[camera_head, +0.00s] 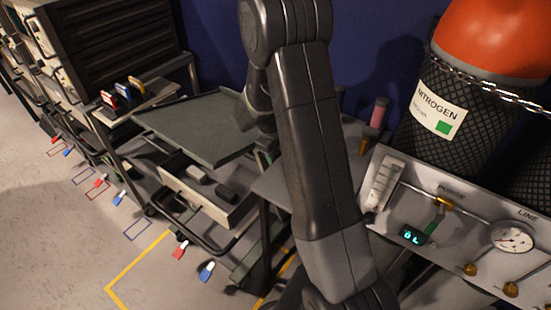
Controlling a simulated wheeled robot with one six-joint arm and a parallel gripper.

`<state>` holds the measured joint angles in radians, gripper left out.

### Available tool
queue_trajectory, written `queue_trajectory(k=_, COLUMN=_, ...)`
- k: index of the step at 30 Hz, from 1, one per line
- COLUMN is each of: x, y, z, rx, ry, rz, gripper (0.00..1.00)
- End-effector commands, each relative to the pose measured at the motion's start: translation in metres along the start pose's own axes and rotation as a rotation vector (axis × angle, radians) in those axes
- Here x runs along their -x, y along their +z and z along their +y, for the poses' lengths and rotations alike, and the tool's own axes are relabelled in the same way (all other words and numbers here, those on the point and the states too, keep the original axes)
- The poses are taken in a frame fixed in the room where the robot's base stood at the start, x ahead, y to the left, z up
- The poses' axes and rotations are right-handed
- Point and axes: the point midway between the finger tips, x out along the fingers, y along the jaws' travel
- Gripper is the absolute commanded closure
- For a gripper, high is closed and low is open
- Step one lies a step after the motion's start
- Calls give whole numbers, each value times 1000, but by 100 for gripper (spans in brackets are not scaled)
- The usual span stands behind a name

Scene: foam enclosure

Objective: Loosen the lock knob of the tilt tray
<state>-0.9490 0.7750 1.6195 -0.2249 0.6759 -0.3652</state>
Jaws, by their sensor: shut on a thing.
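The tilt tray (195,125) is a flat grey-green panel left of the middle, sloping beside my arm. My gripper (267,143) is at the tray's right edge, mostly hidden behind my own upper arm. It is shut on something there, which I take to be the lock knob. The knob itself cannot be made out, so I cannot tell how far it is turned.
An open drawer (205,200) with dark blocks is below the tray. Right are a gas panel (465,235) with a gauge (512,238) and a chained nitrogen cylinder (440,110). A dark cabinet (110,45) stands at upper left. The floor at lower left is mostly clear.

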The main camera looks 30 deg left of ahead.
Motion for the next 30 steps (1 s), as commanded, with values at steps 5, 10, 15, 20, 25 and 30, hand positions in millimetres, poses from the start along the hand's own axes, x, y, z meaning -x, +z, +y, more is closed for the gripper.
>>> queue_trajectory(k=5, x=-8, y=-1, z=-3, rx=4, ry=94, rz=3, gripper=85)
queue_trajectory(k=10, x=-9, y=-1, z=-5, rx=2, ry=180, rz=4, gripper=85)
queue_trajectory(k=15, x=-9, y=-1, z=-6, rx=3, ry=266, rz=5, gripper=85)
queue_trajectory(k=20, x=-9, y=-1, z=-7, rx=2, ry=340, rz=4, gripper=85)
queue_trajectory(k=25, x=-8, y=-1, z=-7, rx=1, ry=407, rz=4, gripper=85)
queue_trajectory(k=30, x=-6, y=-1, z=-7, rx=1, ry=457, rz=4, gripper=85)
